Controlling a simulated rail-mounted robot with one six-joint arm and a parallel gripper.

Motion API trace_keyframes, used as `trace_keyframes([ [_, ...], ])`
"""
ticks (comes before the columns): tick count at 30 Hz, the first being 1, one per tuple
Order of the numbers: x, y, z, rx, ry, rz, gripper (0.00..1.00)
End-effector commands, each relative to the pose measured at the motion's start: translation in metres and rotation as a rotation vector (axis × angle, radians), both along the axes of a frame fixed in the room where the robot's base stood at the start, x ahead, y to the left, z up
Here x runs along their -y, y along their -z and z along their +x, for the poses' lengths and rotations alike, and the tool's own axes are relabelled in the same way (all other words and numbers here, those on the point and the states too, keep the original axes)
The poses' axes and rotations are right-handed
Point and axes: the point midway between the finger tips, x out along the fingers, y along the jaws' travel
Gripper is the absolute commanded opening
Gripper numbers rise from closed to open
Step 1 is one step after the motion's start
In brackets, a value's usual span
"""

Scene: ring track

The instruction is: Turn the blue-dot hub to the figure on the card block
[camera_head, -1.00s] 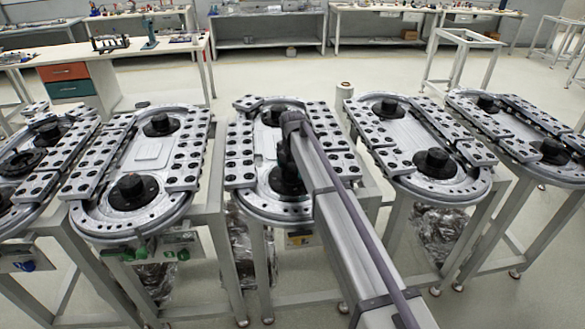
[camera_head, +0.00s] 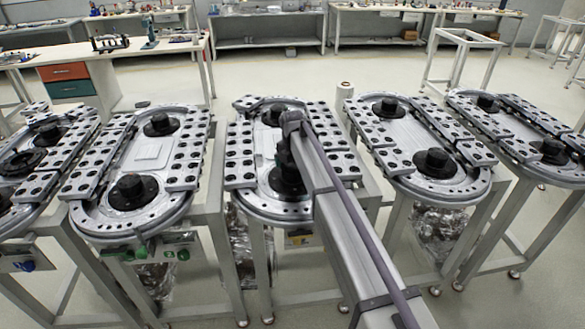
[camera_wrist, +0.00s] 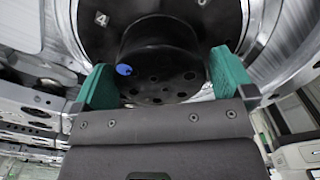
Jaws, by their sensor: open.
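In the wrist view a black round hub (camera_wrist: 160,52) with a blue dot (camera_wrist: 124,69) on its rim fills the top middle. It stands on a dark disc (camera_wrist: 95,38) that bears a white figure 4 at upper left and another light mark at upper right. My gripper (camera_wrist: 160,64) has two green fingers, one on each side of the hub. They are open; whether either touches the hub I cannot tell. In the head view my arm reaches over the middle track (camera_head: 243,145), hiding part of its near hub (camera_head: 287,180). I cannot make out a card block.
Similar ring tracks stand on both sides, one at left (camera_head: 148,150) and one at right (camera_head: 405,128), each with raised black hubs. Rows of grey plates with black holes line them. Narrow gaps separate the stands. A workbench (camera_head: 110,52) stands behind.

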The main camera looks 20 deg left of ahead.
Motion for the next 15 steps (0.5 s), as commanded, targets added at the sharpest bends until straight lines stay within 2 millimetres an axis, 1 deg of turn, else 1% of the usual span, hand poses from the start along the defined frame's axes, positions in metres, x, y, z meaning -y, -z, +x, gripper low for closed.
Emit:
trace_keyframes([
  [4,0.0,-0.006,0.0,0.0,0.0,0.0,1.0],
  [7,0.0,-0.021,0.0,0.0,0.0,0.0,1.0],
  [11,0.0,-0.051,0.0,0.0,0.0,0.0,1.0],
  [15,0.0,-0.087,0.0,0.0,0.0,0.0,1.0],
])
